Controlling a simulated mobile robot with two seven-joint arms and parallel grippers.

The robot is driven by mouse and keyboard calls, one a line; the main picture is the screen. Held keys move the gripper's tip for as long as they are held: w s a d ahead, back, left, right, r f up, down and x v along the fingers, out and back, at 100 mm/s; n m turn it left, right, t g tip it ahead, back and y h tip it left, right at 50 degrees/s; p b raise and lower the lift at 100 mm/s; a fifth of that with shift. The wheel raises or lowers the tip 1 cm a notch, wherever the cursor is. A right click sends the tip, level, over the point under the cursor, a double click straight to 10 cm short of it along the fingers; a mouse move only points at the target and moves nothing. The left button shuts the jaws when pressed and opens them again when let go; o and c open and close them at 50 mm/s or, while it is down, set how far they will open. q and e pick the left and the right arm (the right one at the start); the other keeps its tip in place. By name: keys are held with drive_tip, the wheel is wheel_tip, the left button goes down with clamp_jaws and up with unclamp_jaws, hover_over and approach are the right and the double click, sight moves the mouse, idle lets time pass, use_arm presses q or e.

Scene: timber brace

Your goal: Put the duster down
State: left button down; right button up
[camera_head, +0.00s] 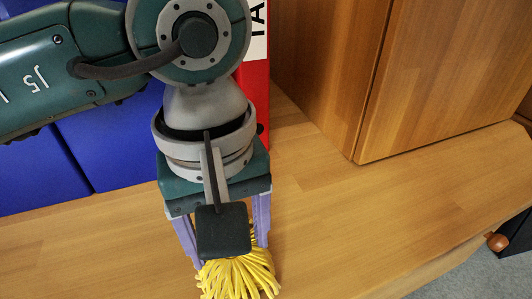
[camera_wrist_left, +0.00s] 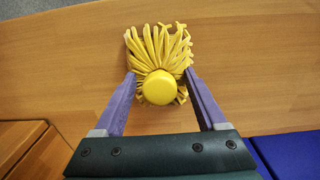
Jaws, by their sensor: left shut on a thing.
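The duster (camera_head: 240,276) has yellow strands and shows at the bottom of the head view, below my left gripper (camera_head: 222,250). In the left wrist view the duster (camera_wrist_left: 160,55) has a round yellow knob facing the camera and strands spread around it. There my left gripper (camera_wrist_left: 160,84) has its two purple fingers on either side of the knob, shut on the duster. The strands are over the wooden surface (camera_head: 340,235); I cannot tell whether they touch it. My right gripper is in neither view.
A wooden cabinet (camera_head: 440,80) stands at the back right on the surface. Blue binders (camera_head: 120,140) and a red binder (camera_head: 254,100) stand behind my left arm. The surface right of the duster is clear up to its front edge. Grey floor (camera_head: 465,270) shows beyond.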

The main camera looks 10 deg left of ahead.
use_arm(q)
unclamp_jaws()
drive_tip(key=shift+f, duration=0.1)
